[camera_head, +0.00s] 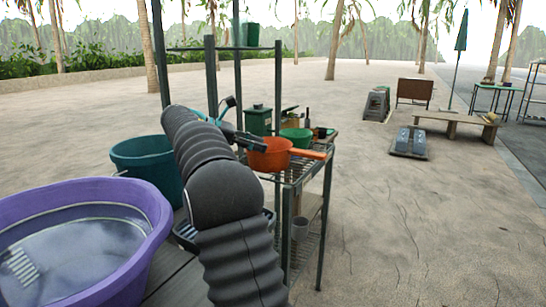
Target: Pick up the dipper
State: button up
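The orange dipper (269,155) sits on the metal rack, with its handle pointing right. My gripper (258,143) is at the end of my grey ribbed arm. It is close to the left rim of the dipper, and in this view it overlaps that rim. I cannot tell whether it touches the dipper or whether its fingers are open or shut. My arm hides part of the rack and the area around the gripper.
The metal rack (326,200) also holds a green bowl (297,136) and a green canister (258,120). A purple tub (150,217) and a teal bucket (150,158) stand at left. A wooden bench (462,123) is farther right. Open sandy ground lies right of the rack.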

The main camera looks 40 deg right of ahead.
aim_at(285, 158)
jog(key=x, duration=0.6)
jog(key=shift+s+a+f, duration=0.1)
jog(key=shift+s+a, duration=0.1)
jog(key=shift+s, duration=0.15)
grip_shut()
